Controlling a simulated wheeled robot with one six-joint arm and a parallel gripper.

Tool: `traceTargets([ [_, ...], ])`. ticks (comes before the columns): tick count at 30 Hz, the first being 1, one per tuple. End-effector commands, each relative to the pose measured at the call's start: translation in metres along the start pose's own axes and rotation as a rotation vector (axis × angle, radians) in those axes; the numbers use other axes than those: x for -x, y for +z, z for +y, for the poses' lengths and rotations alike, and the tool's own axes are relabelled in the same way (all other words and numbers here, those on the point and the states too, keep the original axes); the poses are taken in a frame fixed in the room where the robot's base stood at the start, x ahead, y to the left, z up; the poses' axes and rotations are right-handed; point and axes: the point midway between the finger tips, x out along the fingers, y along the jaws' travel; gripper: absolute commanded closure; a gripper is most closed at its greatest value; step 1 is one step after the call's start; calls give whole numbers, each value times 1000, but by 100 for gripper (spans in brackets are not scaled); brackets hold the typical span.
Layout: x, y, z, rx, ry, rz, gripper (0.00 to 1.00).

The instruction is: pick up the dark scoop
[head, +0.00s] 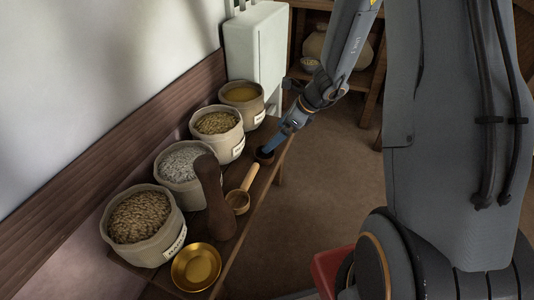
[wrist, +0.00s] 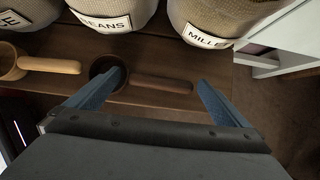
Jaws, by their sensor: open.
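The dark scoop (wrist: 162,83) lies on the wooden bench in the wrist view, its round bowl at the left and its handle pointing right. In the wrist view my gripper (wrist: 160,88) is open, with blue fingers either side of the handle's length. The handle runs roughly along the line from finger to finger. The left fingertip overlaps the bowl's right part; whether it touches, I cannot tell. Nothing is held.
A light wooden scoop (head: 240,197) lies nearby, also in the wrist view (wrist: 48,66). Several grain sacks line the wall, including beans (wrist: 112,14) and millet (wrist: 215,20). A brown pestle-like post (head: 213,200) and brass bowl (head: 196,267) stand nearer. Right of the bench is open floor.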

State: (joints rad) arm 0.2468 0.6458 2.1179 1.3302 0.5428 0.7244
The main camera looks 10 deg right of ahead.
Motion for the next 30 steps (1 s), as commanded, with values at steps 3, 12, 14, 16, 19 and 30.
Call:
traceTargets([
  [3, 0, 0, 0, 0, 0, 0, 14],
  [12, 0, 0, 0, 0, 0, 0, 36],
  [14, 1, 0, 0, 0, 0, 0, 36],
  [16, 4, 2, 0, 1, 0, 0, 36],
  [19, 14, 8, 0, 2, -1, -1, 36],
  [30, 68, 43, 1, 2, -1, 0, 36],
])
